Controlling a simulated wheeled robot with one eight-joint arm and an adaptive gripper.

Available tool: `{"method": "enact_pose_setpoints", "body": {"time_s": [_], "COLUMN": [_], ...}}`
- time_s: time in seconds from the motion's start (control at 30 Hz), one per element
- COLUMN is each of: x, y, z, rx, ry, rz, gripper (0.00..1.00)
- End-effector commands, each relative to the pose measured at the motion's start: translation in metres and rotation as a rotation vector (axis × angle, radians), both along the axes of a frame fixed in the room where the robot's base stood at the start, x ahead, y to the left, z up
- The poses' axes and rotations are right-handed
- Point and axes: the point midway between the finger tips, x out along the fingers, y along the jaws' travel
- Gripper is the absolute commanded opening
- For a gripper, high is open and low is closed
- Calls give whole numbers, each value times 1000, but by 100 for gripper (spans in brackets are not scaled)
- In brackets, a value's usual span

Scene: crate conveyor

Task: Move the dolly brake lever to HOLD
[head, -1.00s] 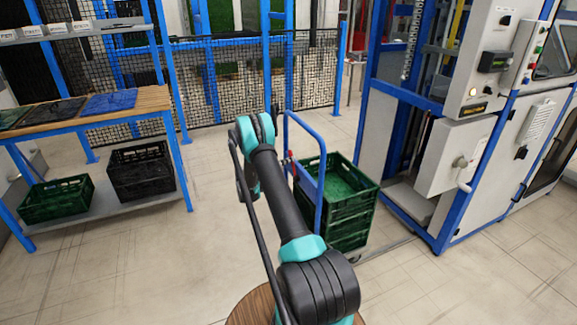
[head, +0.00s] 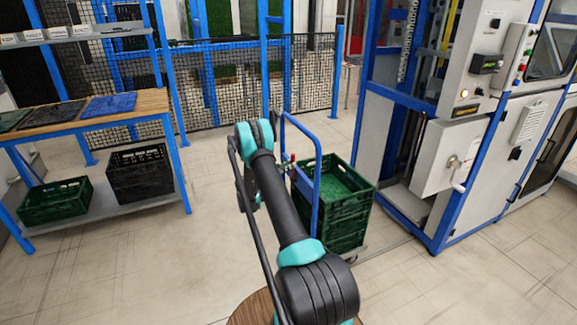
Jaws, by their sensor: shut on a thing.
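The dolly (head: 316,200) has a blue upright handle frame and carries stacked green crates (head: 343,228). The brake lever (head: 292,157) shows as a small red tip beside the handle's left post. My arm reaches forward to the dolly's left side. My gripper (head: 284,167) shows only in part, small and dark, between my arm and the handle, at the lever. It is shut on the lever, but the fingers are mostly hidden behind my arm. The HOLD mark and the lever's exact angle are too small to tell.
A blue-framed machine with a grey control cabinet (head: 450,155) stands right of the dolly. A wooden-topped bench (head: 140,103) at left has a green crate (head: 55,200) and a black crate (head: 140,172) below. A mesh fence (head: 225,90) runs behind. The floor between is clear.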

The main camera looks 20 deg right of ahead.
Motion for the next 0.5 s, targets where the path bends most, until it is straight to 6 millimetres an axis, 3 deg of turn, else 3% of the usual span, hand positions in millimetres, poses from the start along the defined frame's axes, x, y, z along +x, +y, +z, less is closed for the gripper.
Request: {"method": "enact_pose_setpoints", "body": {"time_s": [0.37,0.4,0.5], "x": [-2,-3,-2], "y": [-1,-1,-1], "z": [-1,-1,-1], "rx": [1,2,1], "ry": [-4,-4,-4], "rz": [-6,-6,-5], "gripper": [0,23,35]}}
